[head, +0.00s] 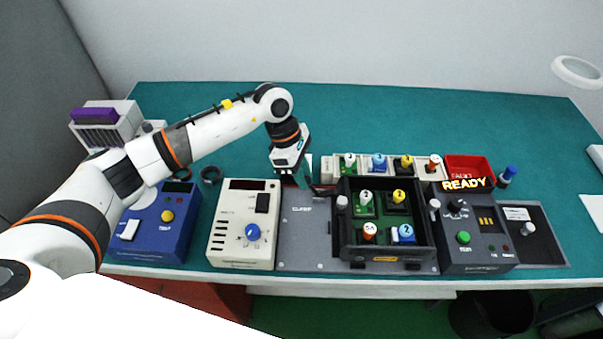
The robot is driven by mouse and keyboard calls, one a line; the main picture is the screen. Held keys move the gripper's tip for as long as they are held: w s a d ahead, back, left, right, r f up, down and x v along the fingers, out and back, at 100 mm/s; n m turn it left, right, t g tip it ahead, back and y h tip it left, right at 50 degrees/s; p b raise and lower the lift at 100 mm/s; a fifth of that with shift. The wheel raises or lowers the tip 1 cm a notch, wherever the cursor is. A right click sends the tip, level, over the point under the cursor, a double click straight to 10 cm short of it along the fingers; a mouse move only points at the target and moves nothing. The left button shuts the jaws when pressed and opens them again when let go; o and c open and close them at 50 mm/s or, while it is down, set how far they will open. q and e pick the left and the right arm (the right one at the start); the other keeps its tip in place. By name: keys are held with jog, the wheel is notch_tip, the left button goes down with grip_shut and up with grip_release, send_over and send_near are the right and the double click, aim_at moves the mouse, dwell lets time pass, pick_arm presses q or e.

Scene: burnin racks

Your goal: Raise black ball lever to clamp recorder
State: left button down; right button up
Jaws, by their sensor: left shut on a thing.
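My left gripper (301,181) comes down from the upper left and is shut at the back left corner of the grey clamp plate (305,235). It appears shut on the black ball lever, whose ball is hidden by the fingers. A short dark bar (324,190) beside the fingertips may be part of the lever. A black open case (387,254), which I take to be the recorder, stands on the plate's right part, holding several modules with numbered knobs. My right gripper is not in view.
A cream box with a blue knob (252,232) and a blue box (160,235) stand left. A dark control box (478,240) showing READY stands right. Behind are a row of knobbed modules and a red bin (468,168). The back of the teal table (400,115) is clear.

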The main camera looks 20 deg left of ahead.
pick_arm(q)
jog(key=shift+w+d+r+g+y+b, duration=0.2)
jog(key=shift+d+y+b, duration=0.1)
jog(key=shift+d+y, duration=0.25)
jog(key=shift+w+d+r+g+y+b, duration=0.15)
jog(key=shift+d+y+b, duration=0.15)
jog(key=shift+d+y, duration=0.25)
jog(key=shift+w+d+r+g+y+b, duration=0.1)
jog(key=shift+w+d+g+y+b, duration=0.1)
jog(key=shift+d+y+b, duration=0.5)
jog(key=shift+w+d+r+g+y+b, duration=0.15)
jog(key=shift+d+y+b, duration=0.25)
jog(key=shift+y, duration=0.6)
jog(key=shift+f, duration=0.1)
jog(key=shift+a, duration=0.1)
jog(key=c, duration=1.2)
grip_release()
jog(key=b+v, duration=0.3)
jog(key=v, duration=0.9)
